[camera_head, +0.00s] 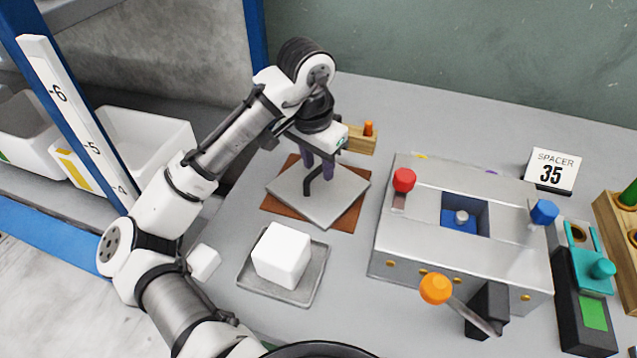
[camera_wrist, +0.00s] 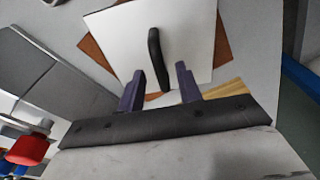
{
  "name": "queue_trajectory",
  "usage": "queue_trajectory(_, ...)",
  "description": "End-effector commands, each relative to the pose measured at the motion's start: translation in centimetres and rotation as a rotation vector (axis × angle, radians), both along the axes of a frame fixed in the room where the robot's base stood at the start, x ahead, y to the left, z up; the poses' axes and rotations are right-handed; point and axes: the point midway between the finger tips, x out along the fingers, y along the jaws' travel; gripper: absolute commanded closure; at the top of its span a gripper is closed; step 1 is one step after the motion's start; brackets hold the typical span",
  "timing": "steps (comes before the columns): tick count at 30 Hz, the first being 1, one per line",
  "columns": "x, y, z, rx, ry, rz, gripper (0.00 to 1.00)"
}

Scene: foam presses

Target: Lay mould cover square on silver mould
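The mould cover is a flat grey plate (camera_head: 345,190) with a black upright handle (camera_head: 314,184). It lies on a brown square mat (camera_head: 279,211), turned relative to it. My gripper (camera_head: 319,163) points down over the cover at the handle, its purple fingers apart. In the wrist view the cover (camera_wrist: 195,38) fills the upper middle, and the handle's near end shows between the open fingertips (camera_wrist: 159,67). I cannot tell whether the fingers touch the handle. The silver mould (camera_head: 415,240) stands to the right, with a square recess holding blue (camera_head: 455,222) and a small silver knob.
A white block (camera_head: 282,255) sits on a grey tray (camera_head: 295,296) in front of the cover. A wooden holder (camera_head: 359,146) stands behind it. The mould carries red (camera_head: 403,180) and blue (camera_head: 544,211) knobs; an orange-knobbed lever (camera_head: 436,288) stands at its front. A "SPACER 35" sign (camera_head: 552,170) stands behind right.

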Motion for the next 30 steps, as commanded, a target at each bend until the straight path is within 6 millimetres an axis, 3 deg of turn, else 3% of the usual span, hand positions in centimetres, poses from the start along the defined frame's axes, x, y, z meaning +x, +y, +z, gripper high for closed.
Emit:
queue_trajectory(6, 0.2, -0.1, -2.3, 0.001, 0.001, 0.001, 0.65)
queue_trajectory(13, 0.3, -0.1, -2.5, 0.001, -0.001, 0.0, 0.65)
queue_trajectory(21, 0.3, -0.1, -2.4, 0.001, -0.001, 0.0, 0.99)
queue_trajectory(30, 0.3, -0.1, -2.4, 0.001, -0.002, 0.0, 1.0)
